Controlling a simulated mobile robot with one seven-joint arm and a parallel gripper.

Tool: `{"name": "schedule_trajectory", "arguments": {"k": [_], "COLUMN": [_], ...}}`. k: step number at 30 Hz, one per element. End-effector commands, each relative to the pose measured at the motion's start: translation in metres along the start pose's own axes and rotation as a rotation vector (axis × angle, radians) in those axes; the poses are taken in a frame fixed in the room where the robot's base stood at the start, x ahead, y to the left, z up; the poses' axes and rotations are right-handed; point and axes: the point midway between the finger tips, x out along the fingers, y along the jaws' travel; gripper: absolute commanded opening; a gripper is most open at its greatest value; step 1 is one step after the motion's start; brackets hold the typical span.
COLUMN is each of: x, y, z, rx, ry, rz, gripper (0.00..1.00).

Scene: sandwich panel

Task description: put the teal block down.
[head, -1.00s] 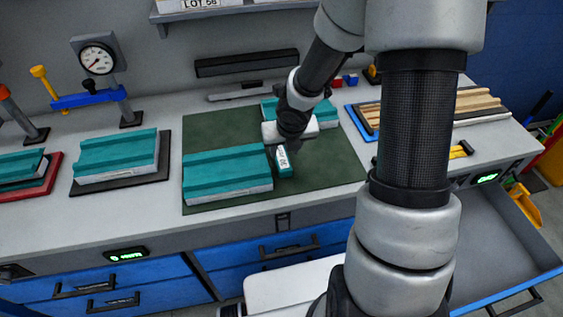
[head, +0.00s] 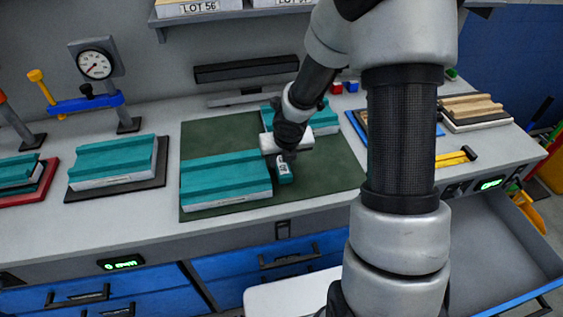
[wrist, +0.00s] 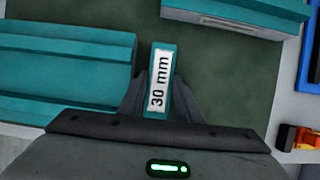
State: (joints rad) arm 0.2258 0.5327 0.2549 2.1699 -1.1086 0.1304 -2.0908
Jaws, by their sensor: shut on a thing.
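The teal block (head: 284,173) is small, with a white label that reads "30 mm" in the wrist view (wrist: 160,78). My gripper (head: 286,158) points down and is shut on it, one finger on each side in the wrist view (wrist: 160,98). The block is over the dark green mat (head: 325,178), just right of a large teal-topped panel (head: 226,178). It is apart from that panel in the wrist view. Its underside is hidden, so I cannot tell whether it touches the mat.
Another teal panel (head: 322,118) lies behind my gripper on the mat. A teal panel on a black tray (head: 112,162) is at left. A yellow-handled tool (head: 456,157) lies at right. The mat's front right is bare. A drawer (head: 495,245) stands open below.

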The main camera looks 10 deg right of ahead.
Motion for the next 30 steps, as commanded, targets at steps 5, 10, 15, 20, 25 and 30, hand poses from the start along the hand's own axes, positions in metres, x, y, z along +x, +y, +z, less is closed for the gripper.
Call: {"name": "schedule_trajectory", "arguments": {"k": [5,10,15,20,25,30], "x": [-0.031,-0.064,-0.085,-0.092,-0.087,-0.072], "y": [-0.001,-0.001,-0.001,0.000,-0.015,-0.077], "z": [0.014,0.027,0.036,0.038,0.041,0.049], "rx": [0.002,0.002,0.002,0.000,0.047,0.247], "ry": [-0.003,-0.003,-0.002,-0.001,-0.001,-0.002], "rz": [0.000,0.000,0.000,0.000,-0.021,-0.104], "gripper": [0.02,0.02,0.02,0.02,0.02,0.02]}}
